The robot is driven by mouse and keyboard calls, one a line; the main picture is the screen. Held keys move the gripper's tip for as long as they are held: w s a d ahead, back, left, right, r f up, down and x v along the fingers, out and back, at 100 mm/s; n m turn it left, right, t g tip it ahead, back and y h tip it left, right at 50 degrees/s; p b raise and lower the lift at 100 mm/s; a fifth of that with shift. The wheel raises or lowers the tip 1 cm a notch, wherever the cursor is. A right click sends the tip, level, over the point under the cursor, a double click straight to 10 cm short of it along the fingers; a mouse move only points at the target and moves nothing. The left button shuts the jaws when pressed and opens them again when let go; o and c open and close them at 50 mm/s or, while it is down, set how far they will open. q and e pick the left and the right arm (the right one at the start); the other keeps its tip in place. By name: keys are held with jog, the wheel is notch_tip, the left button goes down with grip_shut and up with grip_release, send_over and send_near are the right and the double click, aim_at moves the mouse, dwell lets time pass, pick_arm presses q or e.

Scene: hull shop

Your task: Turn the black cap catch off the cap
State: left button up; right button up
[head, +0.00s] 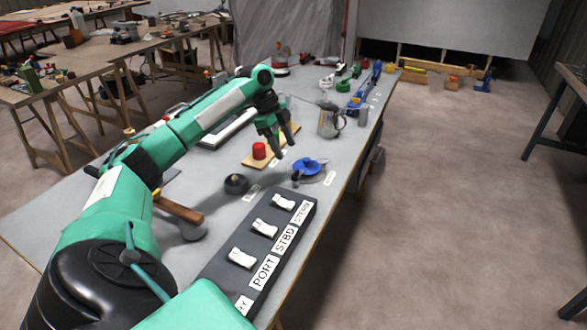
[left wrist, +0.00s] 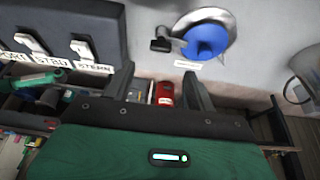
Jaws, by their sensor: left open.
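The blue cap (head: 306,164) sits on a round grey metal plate on the bench, and also shows in the left wrist view (left wrist: 208,40). The small black cap catch (left wrist: 160,45) sticks out at the cap's left side in the left wrist view; in the head view it is a small dark shape beside the cap. My left gripper (head: 285,150) is open and empty, pointing down above the bench, close behind the cap and apart from it. In the left wrist view its fingers (left wrist: 160,74) are spread, short of the catch. My right gripper is not in view.
A dark switch panel (head: 232,275) with white levers and labels stands at the front. A black round knob (head: 236,184), a red cylinder (head: 259,151) on a wooden board and a metal jug (head: 330,120) are near the cap. The bench's right edge is close to the cap.

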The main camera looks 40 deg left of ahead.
aim_at(295, 172)
pick_arm(q)
jog(key=x, duration=0.8)
jog(key=shift+f, duration=0.2)
jog(key=c, duration=1)
